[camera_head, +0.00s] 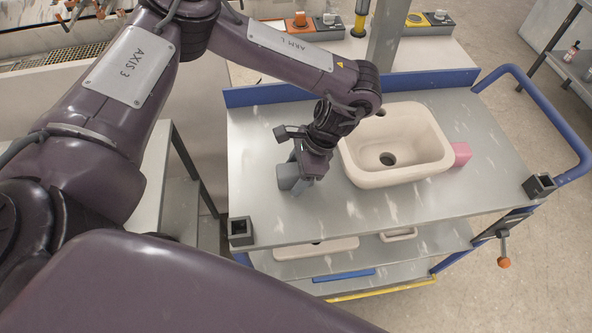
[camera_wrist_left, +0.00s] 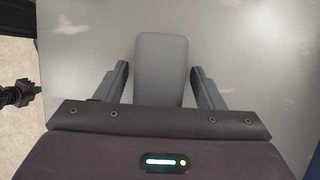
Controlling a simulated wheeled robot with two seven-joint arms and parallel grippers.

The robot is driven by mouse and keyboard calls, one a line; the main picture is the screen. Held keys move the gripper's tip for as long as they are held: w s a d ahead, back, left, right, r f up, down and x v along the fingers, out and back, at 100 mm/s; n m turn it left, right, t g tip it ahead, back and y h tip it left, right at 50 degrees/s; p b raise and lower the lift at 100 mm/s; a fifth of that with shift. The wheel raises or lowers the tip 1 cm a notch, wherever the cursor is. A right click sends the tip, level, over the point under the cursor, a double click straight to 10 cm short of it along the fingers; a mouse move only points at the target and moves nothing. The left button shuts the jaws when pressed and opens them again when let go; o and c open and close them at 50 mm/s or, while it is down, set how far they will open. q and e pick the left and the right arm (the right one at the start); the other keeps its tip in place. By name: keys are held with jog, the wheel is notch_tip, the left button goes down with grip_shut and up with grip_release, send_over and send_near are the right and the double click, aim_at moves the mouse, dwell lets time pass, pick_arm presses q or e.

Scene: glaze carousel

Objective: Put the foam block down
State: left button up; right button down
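A grey block with rounded edges, which I take as the foam block (camera_head: 288,177), is at the left part of the trolley's top and appears to rest on it. My left gripper (camera_head: 301,168) is low over the trolley top at this block. In the left wrist view the block (camera_wrist_left: 161,70) lies between the two fingers (camera_wrist_left: 160,72), with a visible gap on each side, so the gripper is open around it. The block's near end is hidden behind the gripper body. My right gripper is not in view.
A cream basin (camera_head: 421,175) stands right of the gripper on the trolley top (camera_head: 320,220). A pink block (camera_head: 461,153) touches or nearly touches its right side. A blue rail (camera_head: 260,95) edges the back. The front strip of the top is clear.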

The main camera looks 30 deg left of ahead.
pick_arm(q)
jog(key=shift+r, duration=0.25)
jog(key=b+v, duration=0.1)
jog(key=v, duration=1.1)
jog(key=shift+f, duration=0.15)
